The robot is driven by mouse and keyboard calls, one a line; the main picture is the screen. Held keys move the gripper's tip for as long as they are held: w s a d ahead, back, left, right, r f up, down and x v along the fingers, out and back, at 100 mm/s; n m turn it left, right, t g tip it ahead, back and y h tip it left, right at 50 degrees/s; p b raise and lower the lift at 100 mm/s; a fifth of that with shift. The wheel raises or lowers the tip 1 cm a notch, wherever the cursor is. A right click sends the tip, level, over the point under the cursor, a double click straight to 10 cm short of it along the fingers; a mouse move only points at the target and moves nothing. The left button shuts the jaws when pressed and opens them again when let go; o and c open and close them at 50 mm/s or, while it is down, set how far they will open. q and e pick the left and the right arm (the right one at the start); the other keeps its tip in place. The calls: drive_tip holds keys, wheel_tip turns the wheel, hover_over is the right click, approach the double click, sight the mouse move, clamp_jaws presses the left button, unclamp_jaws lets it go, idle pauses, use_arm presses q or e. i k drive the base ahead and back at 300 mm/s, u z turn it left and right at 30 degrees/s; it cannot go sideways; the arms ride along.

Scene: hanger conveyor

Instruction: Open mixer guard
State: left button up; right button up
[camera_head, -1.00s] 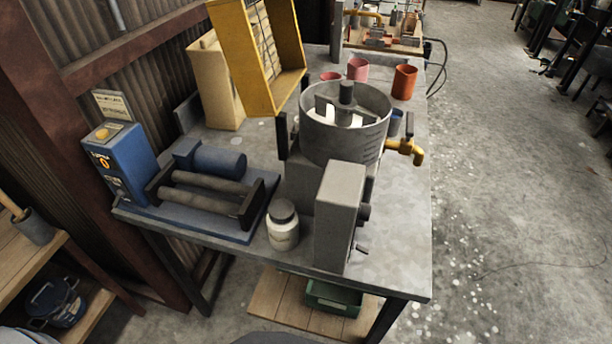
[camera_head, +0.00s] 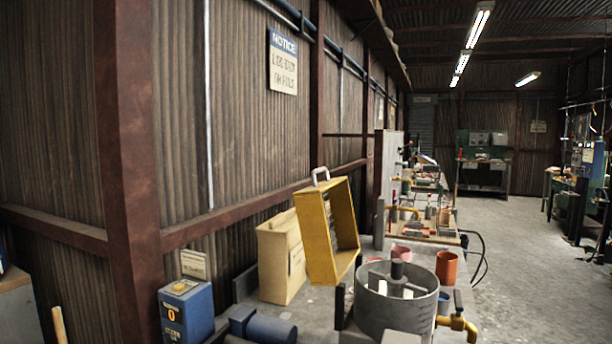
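The mixer guard is a yellow box-shaped frame (camera_head: 326,232) with a grey handle (camera_head: 320,176) on its top edge. It stands tilted up behind and to the left of the mixer drum, clear of the drum's opening. The grey mixer drum (camera_head: 397,305) is open at the top, with a dark hub and paddles inside. A yellow tap (camera_head: 458,325) sticks out from its right side. The lower part of the mixer is cut off by the bottom of the view. Neither of my grippers is in view.
A blue control box (camera_head: 186,312) and a blue motor (camera_head: 270,328) stand at the lower left. A beige box (camera_head: 279,257) stands behind the guard. An orange cup (camera_head: 446,267) is behind the drum. The floor at the right (camera_head: 520,270) is clear.

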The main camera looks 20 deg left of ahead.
sight(325, 269)
drive_tip(key=u, duration=1.25)
drive_tip(key=i, duration=0.55)
drive_tip(key=z, duration=0.7)
